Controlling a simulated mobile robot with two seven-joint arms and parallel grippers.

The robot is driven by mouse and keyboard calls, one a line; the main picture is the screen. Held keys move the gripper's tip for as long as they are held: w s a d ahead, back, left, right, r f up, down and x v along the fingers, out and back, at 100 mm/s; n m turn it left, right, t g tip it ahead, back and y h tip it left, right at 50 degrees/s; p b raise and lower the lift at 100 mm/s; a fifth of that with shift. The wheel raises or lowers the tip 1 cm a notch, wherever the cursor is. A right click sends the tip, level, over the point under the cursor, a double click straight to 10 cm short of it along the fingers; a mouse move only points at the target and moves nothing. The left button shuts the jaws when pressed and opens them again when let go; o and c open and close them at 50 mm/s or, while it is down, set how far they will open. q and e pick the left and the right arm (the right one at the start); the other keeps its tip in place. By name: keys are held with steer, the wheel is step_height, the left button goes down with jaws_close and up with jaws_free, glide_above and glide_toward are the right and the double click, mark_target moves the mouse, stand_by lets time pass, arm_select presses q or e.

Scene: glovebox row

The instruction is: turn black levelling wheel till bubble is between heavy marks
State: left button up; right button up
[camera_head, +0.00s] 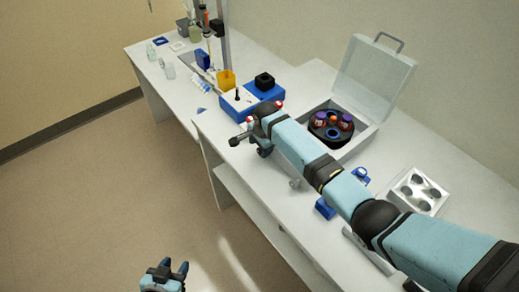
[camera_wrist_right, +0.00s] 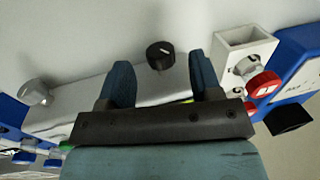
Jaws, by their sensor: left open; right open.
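The black levelling wheel (camera_wrist_right: 160,55), with a pale line on its top, shows in the right wrist view. It stands at the edge of a grey metal bar (camera_wrist_right: 75,98). My right gripper (camera_wrist_right: 160,80) is open, its blue fingers spread on either side of the wheel's line, with the wheel just beyond the tips. I see no contact. A sliver of yellow-green (camera_wrist_right: 187,101) shows by the gripper's palm; the bubble and heavy marks cannot be made out. In the head view my right arm covers much of this area. My left gripper (camera_head: 168,267) is open and empty over the floor.
A silver knob (camera_wrist_right: 35,92) stands at the bar's other end. A white holder (camera_wrist_right: 243,50) and red-capped item (camera_wrist_right: 264,84) are close right of the fingers. On the bench are an open centrifuge-like box (camera_head: 373,106), a white tray (camera_head: 412,192) and a yellow container (camera_head: 226,80).

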mark_target(259, 149)
step_height(259, 149, down, 2)
steer(key=shift+w+f, duration=0.15)
arm_select(q)
steer(key=shift+w+r, duration=0.15)
steer(key=shift+w, duration=0.3)
arm_select(e)
steer(key=shift+w+a+f, duration=0.1)
steer(key=shift+f, duration=0.35)
steer(key=c, duration=0.9)
arm_select(q)
steer(key=shift+s, duration=0.4)
arm_select(e)
steer(key=shift+c, duration=0.2)
arm_select(q)
steer(key=shift+f, duration=0.2)
arm_select(e)
steer(key=shift+a, duration=0.1)
